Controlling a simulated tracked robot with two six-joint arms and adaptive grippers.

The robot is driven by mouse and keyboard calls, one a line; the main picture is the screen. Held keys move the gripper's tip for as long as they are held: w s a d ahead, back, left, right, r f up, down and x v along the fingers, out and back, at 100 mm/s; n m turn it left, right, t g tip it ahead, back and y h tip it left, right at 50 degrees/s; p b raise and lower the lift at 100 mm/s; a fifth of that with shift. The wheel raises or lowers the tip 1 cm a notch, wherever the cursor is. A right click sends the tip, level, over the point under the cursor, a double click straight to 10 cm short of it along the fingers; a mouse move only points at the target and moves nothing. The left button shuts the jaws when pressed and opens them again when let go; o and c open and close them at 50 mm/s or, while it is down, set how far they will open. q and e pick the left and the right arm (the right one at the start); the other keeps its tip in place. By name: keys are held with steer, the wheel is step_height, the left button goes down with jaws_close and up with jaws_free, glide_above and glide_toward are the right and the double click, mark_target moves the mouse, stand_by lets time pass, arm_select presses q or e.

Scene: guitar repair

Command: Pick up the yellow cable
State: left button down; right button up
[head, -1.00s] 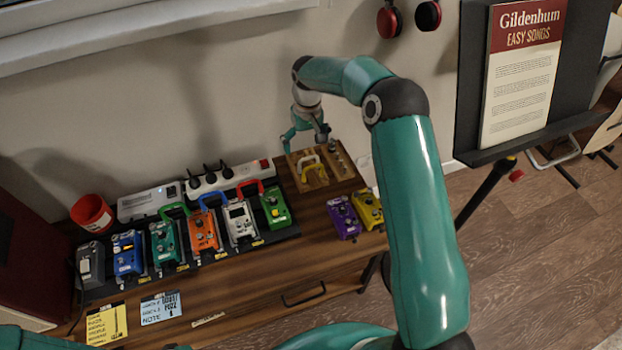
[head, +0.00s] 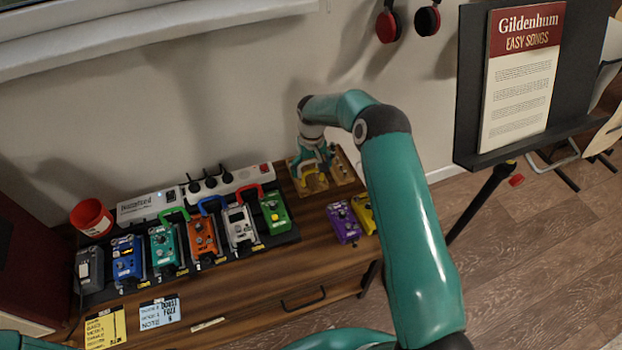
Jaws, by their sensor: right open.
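The yellow cable (head: 315,184) lies in a wooden tray (head: 346,172) at the back right of the wooden desk. My right gripper (head: 315,175) is open, over the tray and right at the cable, with its fingers pointing down. The fingers hide part of the cable, and I cannot tell whether they touch it. My left gripper does not show.
A pedalboard with several pedals, such as an orange one (head: 203,238), and green, blue and red patch cables stands left of the tray. A purple pedal (head: 343,222) and a yellow pedal (head: 363,213) stand in front of it. A white power strip (head: 228,183) and red cup (head: 91,217) are behind.

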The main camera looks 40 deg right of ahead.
steer(key=f, duration=0.4)
steer(key=shift+s+f+p, duration=0.2)
steer(key=shift+f+p, duration=0.1)
steer(key=shift+f, duration=0.1)
steer(key=c, duration=1.1)
steer(key=shift+r, duration=0.1)
steer(key=shift+c, duration=0.2)
